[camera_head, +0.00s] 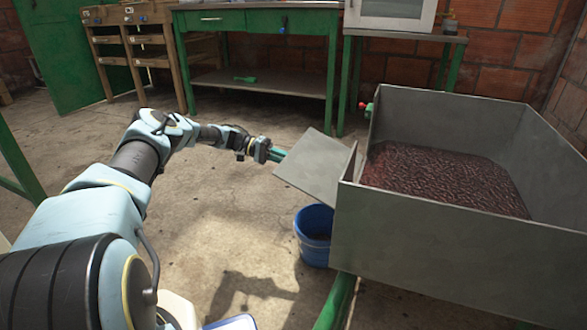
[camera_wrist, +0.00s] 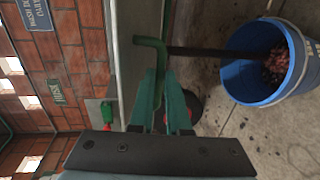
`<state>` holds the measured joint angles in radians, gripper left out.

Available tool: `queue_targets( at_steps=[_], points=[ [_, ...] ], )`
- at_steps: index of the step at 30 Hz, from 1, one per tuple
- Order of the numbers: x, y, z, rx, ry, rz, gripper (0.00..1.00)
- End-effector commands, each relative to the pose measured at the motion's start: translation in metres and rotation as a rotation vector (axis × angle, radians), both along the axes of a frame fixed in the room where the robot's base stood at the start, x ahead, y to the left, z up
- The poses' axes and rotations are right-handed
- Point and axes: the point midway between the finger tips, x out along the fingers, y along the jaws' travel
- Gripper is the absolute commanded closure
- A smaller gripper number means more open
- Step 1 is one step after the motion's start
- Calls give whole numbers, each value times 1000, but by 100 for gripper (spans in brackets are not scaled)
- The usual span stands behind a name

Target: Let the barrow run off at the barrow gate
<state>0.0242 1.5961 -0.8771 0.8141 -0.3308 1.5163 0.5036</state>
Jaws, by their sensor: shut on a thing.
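The barrow (camera_head: 440,230) is a grey, open-topped metal box at the right of the head view, filled with dark red fruit. A grey plate (camera_head: 315,162), apparently its gate, juts out on the left side. My gripper (camera_head: 277,154) is at the plate's left end. In the wrist view my gripper (camera_wrist: 165,85) is shut on a green bent handle (camera_wrist: 155,48). A dark straight bar or stream runs from the handle towards the blue bucket (camera_wrist: 240,85); I cannot tell which. The bucket (camera_head: 312,250) stands on the floor below the plate, with reddish stuff inside.
A green workbench (camera_head: 255,20) stands at the back, with wooden drawers (camera_head: 130,45) left of it. A red knob (camera_head: 362,106) sits by the barrow's far left corner. A green leg (camera_head: 337,300) is under the barrow. The floor left of the bucket is clear.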

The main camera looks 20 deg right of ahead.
Motion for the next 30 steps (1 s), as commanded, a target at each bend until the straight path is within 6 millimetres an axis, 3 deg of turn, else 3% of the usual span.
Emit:
queue_targets(
  at_steps=[1,12,30],
  points=[
    [1,0,-16,-22,20,4,100],
    [1,0,-39,-65,58,2,100],
    [1,-1,-43,-63,58,2,100]
  ],
)
